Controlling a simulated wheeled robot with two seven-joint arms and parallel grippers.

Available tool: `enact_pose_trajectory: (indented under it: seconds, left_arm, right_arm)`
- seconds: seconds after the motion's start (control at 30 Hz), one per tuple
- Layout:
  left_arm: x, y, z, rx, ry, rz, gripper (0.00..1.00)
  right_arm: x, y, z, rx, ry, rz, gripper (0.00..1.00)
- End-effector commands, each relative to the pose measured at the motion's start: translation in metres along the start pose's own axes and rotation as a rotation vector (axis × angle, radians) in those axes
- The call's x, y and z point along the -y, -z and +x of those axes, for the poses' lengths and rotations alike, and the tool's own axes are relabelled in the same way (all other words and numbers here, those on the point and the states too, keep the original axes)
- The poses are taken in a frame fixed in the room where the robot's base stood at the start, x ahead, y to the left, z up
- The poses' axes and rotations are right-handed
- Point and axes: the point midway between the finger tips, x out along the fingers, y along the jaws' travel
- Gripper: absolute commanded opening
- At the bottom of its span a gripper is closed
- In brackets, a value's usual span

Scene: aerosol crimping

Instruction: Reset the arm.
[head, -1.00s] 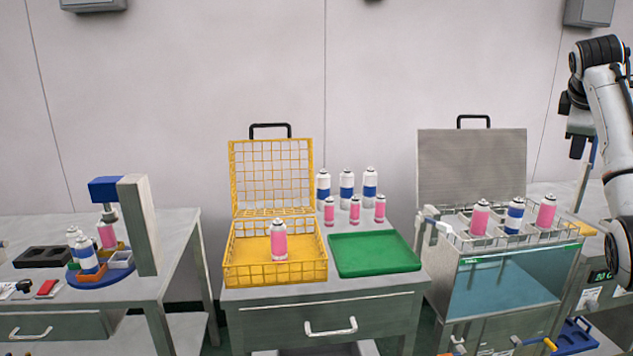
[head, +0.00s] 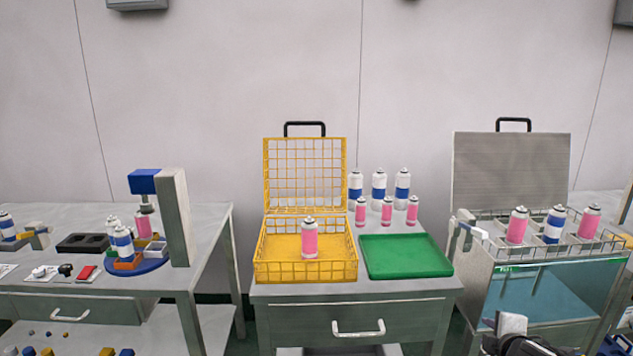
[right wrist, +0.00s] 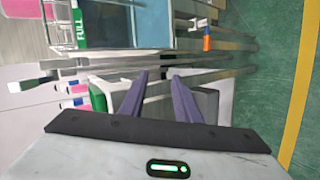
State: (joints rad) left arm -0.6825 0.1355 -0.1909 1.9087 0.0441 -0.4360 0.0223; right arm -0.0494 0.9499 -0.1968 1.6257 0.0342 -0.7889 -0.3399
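My right arm shows at the bottom right of the head view, in front of the glass-fronted water bath (head: 545,296); only a dark and white part is in frame. In the right wrist view my right gripper (right wrist: 158,76) has its two purple-grey fingers apart with nothing between them. My left gripper is in neither view. A pink can (head: 310,240) stands in the open yellow wire basket (head: 305,272). Two pink cans and a blue-banded can (head: 554,225) stand in the bath's rack.
A green tray (head: 407,256) lies empty beside the basket, with several cans behind it. At the left, a table carries a crimping press (head: 175,218), a blue turntable (head: 138,266) and a black holder (head: 82,244). The wrist view shows green floor (right wrist: 270,75) with a yellow stripe.

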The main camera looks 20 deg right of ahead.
Motion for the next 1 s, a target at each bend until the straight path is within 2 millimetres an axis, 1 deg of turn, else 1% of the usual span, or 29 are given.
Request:
enact_pose_trajectory:
  seconds: [0.03,0.07,0.1,0.2,0.3,0.5,0.6,0.67,0.87,0.97,1.0]
  left_arm:
    - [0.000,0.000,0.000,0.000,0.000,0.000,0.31]
    - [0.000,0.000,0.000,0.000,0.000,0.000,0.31]
    - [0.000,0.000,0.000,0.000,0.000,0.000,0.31]
    - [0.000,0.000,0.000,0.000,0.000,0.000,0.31]
    - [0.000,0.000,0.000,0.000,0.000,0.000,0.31]
    - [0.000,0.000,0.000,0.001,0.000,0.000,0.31]
    - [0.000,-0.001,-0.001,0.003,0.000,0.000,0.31]
    - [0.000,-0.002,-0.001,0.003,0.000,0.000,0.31]
    - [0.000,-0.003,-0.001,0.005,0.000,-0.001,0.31]
    - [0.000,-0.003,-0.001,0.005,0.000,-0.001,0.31]
    - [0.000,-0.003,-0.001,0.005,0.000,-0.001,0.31]
  right_arm:
    - [0.043,0.004,-0.010,-0.045,0.053,0.004,0.29]
    - [0.063,0.008,-0.017,-0.073,0.080,0.014,0.29]
    - [0.089,0.012,-0.026,-0.107,0.116,0.029,0.29]
    - [0.143,0.019,-0.051,-0.175,0.200,0.069,0.29]
    - [0.184,0.024,-0.076,-0.224,0.274,0.109,0.29]
    - [0.249,0.029,-0.126,-0.294,0.410,0.188,0.29]
    - [0.275,0.032,-0.152,-0.320,0.473,0.234,0.29]
    - [0.283,0.043,-0.154,-0.319,0.476,0.300,0.29]
    - [0.317,0.076,-0.175,-0.314,0.520,0.487,0.29]
    - [0.334,0.099,-0.189,-0.311,0.546,0.602,0.29]
    - [0.341,0.110,-0.195,-0.309,0.558,0.654,0.29]
